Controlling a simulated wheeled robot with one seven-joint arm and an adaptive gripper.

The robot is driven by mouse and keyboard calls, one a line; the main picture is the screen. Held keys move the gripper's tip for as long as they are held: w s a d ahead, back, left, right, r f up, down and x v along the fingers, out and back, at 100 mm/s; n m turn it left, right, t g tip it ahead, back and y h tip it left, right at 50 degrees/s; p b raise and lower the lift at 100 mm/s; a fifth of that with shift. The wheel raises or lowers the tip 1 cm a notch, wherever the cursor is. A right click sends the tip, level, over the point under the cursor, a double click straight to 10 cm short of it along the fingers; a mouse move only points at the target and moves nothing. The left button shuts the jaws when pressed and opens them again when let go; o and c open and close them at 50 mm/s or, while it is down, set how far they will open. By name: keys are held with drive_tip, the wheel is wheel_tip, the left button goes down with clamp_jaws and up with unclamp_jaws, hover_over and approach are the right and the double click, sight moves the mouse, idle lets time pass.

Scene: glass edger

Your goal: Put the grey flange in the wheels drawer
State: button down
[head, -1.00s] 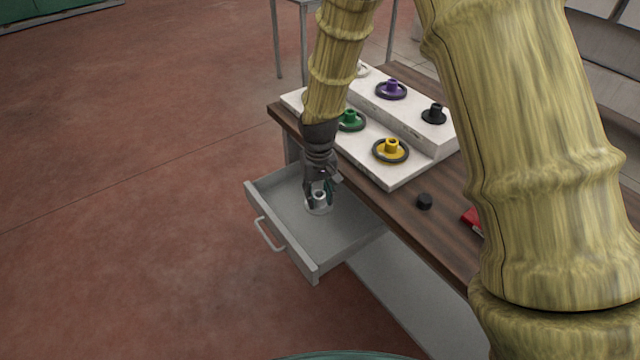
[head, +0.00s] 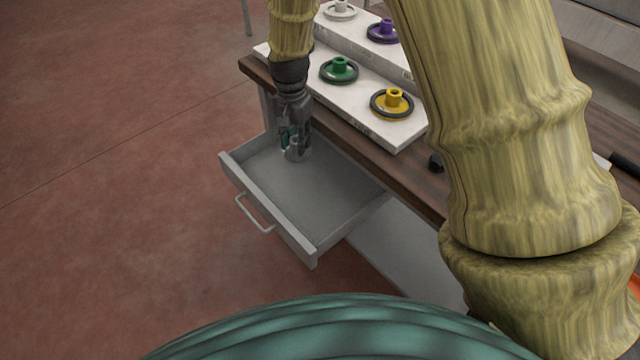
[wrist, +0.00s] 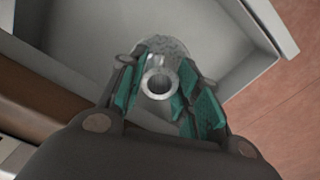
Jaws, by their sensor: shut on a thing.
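The grey flange (wrist: 158,83) is between the teal finger pads of my gripper (wrist: 160,98), which is shut on its hub. In the head view my gripper (head: 293,148) and the small, partly hidden flange (head: 299,155) appear over the back left part of the open drawer (head: 325,205). I cannot tell whether the flange touches the drawer floor. The drawer is pulled out from under the wooden table and its visible floor is bare. No label shows on it.
On the table (head: 350,145), a stepped white stand (head: 362,112) holds a green flange (head: 339,69), a yellow flange (head: 392,102), a purple one (head: 383,31) and a pale one (head: 340,10). A small black part (head: 436,163) lies near the table's edge. Open floor lies left of the drawer.

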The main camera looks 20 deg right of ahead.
drive_tip(key=f+m+b, duration=0.2)
drive_tip(key=m, duration=0.2)
hover_over(299, 179)
drive_tip(key=shift+w+f, duration=0.1)
drive_tip(key=shift+f, duration=4.95)
drive_tip(key=shift+f, duration=0.1)
drive_tip(key=c, duration=1)
unclamp_jaws()
drive_tip(key=shift+c, duration=0.2)
wheel_tip(299, 179, up, 12)
drive_tip(key=shift+b, duration=0.45)
